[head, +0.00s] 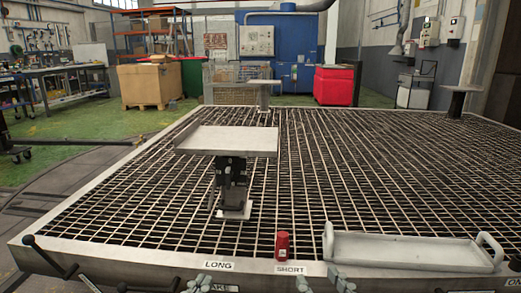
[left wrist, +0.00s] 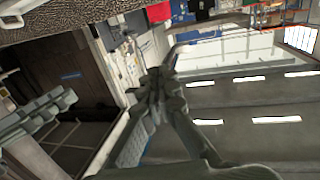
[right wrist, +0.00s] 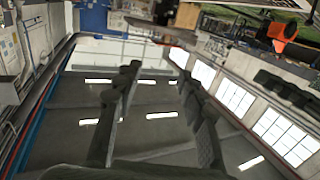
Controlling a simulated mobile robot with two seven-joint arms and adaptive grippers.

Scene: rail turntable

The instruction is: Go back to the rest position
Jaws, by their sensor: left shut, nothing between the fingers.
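My left gripper (head: 195,286) shows at the bottom edge of the head view, just in front of the turntable's front rim near the LONG label. In the left wrist view its fingers (left wrist: 158,85) meet at the tips, with nothing between them. My right gripper (head: 321,281) shows at the bottom edge, to the right of the SHORT label. In the right wrist view its two fingers (right wrist: 160,82) stand apart with nothing between them. Both grippers point up, with ceiling lights and windows behind them. Most of both arms is out of the head view.
The grated turntable (head: 130,237) fills the foreground. A red cylinder (head: 282,246) stands at its front rim, beside a grey handled tray (head: 410,250). A flat plate on a post (head: 226,140) stands farther back. A black lever (head: 45,257) sits at the front left.

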